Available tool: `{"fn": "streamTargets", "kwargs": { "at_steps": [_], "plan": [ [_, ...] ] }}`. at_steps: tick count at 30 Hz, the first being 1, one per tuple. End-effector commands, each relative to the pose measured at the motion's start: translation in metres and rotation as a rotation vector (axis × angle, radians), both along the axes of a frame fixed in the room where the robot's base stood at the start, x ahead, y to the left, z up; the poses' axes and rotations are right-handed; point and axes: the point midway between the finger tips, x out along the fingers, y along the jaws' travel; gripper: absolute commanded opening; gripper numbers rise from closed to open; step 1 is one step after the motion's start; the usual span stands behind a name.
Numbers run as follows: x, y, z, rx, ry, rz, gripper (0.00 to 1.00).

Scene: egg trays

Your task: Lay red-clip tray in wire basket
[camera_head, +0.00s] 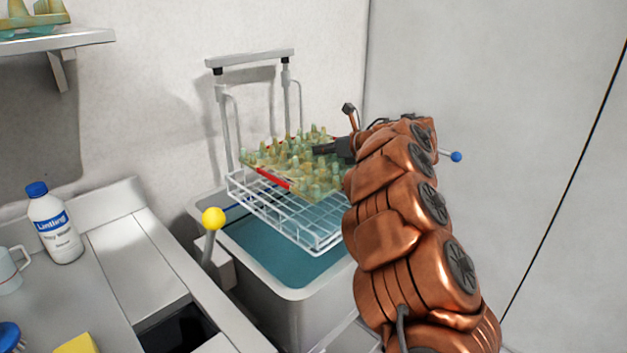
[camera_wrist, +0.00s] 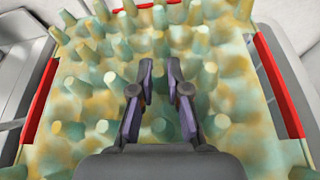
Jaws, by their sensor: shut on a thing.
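The red-clip tray (camera_head: 291,163) is a mottled green and yellow egg tray with rows of pegs and red clips along its edges. In the head view it is above the wire basket (camera_head: 312,237), slightly tilted; whether it touches the basket I cannot tell. My gripper (camera_head: 340,147) reaches in from the right over the tray. In the wrist view the tray (camera_wrist: 215,115) fills most of the picture, with red clips left, right and at the far edge. My gripper (camera_wrist: 160,88) is shut on part of the tray between its fingers. The gripped part is mostly hidden.
The white wire basket hangs over a tub of blue-green liquid (camera_head: 290,262) under a grey lift frame (camera_head: 250,60). A lever with a yellow knob (camera_head: 214,218) stands at the tub's left. A bottle (camera_head: 54,225) and a mug (camera_head: 10,270) stand on the left counter.

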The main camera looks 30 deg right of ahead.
Motion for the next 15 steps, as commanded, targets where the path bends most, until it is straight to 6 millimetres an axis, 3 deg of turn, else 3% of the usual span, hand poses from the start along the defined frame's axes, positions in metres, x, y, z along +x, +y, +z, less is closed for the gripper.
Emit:
{"fn": "streamTargets", "kwargs": {
  "at_steps": [6,15],
  "plan": [
    [0.0,0.001,-0.035,0.002,0.001,0.0,0.0],
    [-0.001,-0.001,-0.064,0.002,0.003,-0.003,0.0]
  ]
}}
